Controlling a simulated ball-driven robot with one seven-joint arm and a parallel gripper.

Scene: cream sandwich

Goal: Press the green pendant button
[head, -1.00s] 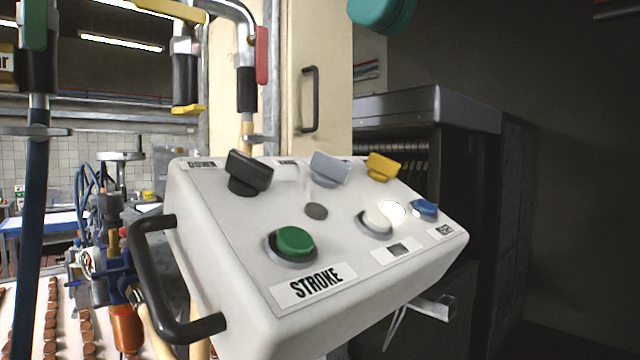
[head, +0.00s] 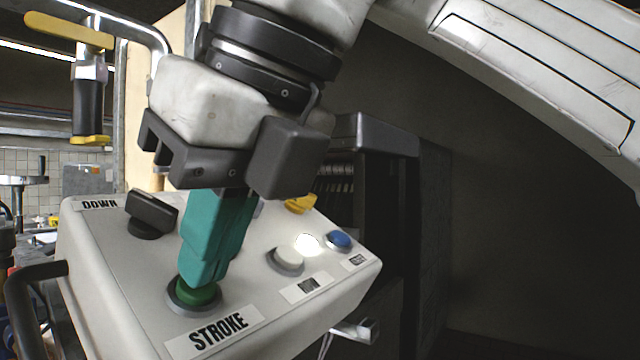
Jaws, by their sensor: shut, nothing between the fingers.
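The green button (head: 196,294) sits in a grey collar on the pale sloped face of the pendant box (head: 110,250), above a label reading STROKE (head: 219,331). My gripper (head: 203,279) comes down from above, its teal fingers shut together and empty. The fingertips are at the top of the green button and appear to touch it; they hide its upper part. I cannot tell how far the button is pushed in.
A black selector knob (head: 152,211) is left of the fingers. A yellow knob (head: 300,204), a white button (head: 289,259) and a blue button (head: 340,239) are to the right. A black handle (head: 22,300) juts from the box's left side.

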